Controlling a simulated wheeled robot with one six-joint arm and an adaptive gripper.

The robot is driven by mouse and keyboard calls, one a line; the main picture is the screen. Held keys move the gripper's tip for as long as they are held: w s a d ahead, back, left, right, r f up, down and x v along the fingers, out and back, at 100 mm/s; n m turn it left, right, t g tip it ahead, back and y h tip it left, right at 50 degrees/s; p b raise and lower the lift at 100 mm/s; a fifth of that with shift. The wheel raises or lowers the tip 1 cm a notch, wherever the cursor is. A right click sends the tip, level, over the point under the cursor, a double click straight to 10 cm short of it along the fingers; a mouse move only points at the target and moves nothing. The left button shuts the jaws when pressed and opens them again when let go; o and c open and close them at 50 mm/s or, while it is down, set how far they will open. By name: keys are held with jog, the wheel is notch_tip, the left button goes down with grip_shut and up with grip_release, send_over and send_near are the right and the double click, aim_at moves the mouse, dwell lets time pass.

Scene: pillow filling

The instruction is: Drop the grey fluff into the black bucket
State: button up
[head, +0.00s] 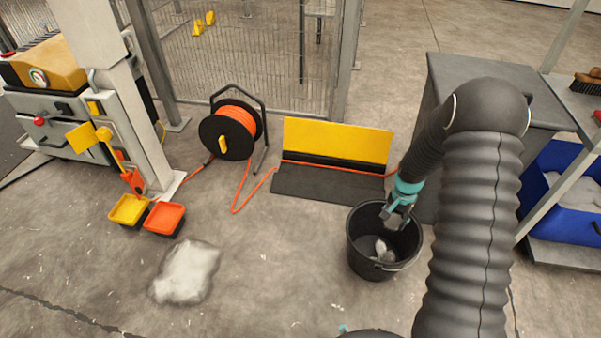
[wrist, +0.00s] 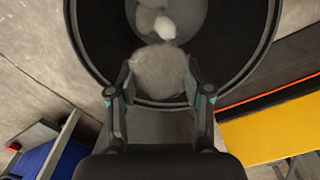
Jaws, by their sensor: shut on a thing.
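My gripper (head: 394,219) points down over the mouth of the black bucket (head: 359,253), which stands upright on the floor. In the wrist view my gripper (wrist: 160,88) is shut on a rounded tuft of grey fluff (wrist: 160,72), held between the two fingertips. The bucket's dark rim (wrist: 78,45) curves around the tuft in that view. Paler fluff (head: 382,251) lies at the bottom of the bucket, and it also shows beyond the held tuft in the wrist view (wrist: 155,20). The held tuft is hard to make out in the head view.
A larger pale fluff heap (head: 187,272) lies on the floor at left. A yellow-and-black board (head: 337,141) and an orange cable reel (head: 234,130) are behind the bucket. A grey cabinet (head: 480,75) and a blue bin (head: 566,215) stand at right.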

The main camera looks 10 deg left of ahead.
aim_at(392, 225)
jog(key=shift+f+b, duration=0.7)
jog(key=shift+f, duration=1)
jog(key=o, duration=0.8)
jog(key=shift+r, duration=0.1)
notch_tip(392, 225, up, 12)
jog(key=shift+f, duration=0.1)
